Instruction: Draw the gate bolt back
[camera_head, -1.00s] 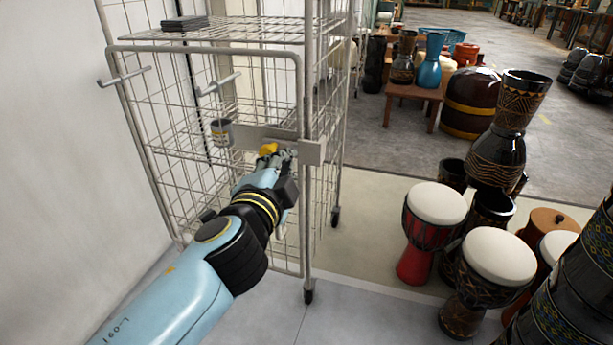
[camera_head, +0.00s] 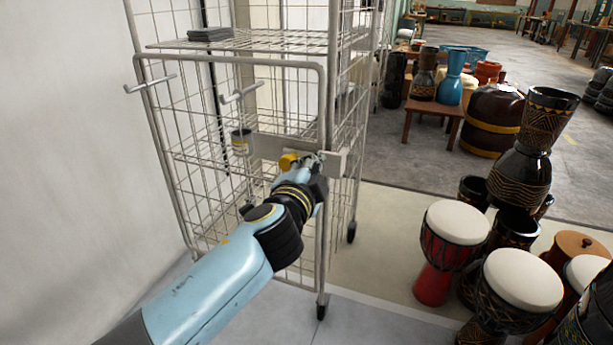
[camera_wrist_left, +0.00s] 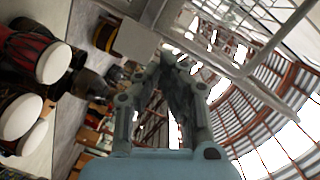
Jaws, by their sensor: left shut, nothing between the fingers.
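The wire cage trolley has a grey-framed gate (camera_head: 323,100) with a pale metal plate (camera_head: 275,145) across it at mid height. A yellow knob (camera_head: 288,161), which looks like the bolt's handle, shows at the plate just left of my left gripper. My left gripper (camera_head: 317,158) is at the plate's right end, close to the knob; I cannot tell whether it touches it. Its fingers are shut with nothing between them, as in the left wrist view (camera_wrist_left: 175,60). The bolt's rod is hidden behind the gripper. My right gripper is out of view.
A dark flat stack (camera_head: 210,34) lies on the top shelf. Goblet drums (camera_head: 455,222) crowd the floor at the right. A white wall (camera_head: 70,120) stands close on the left.

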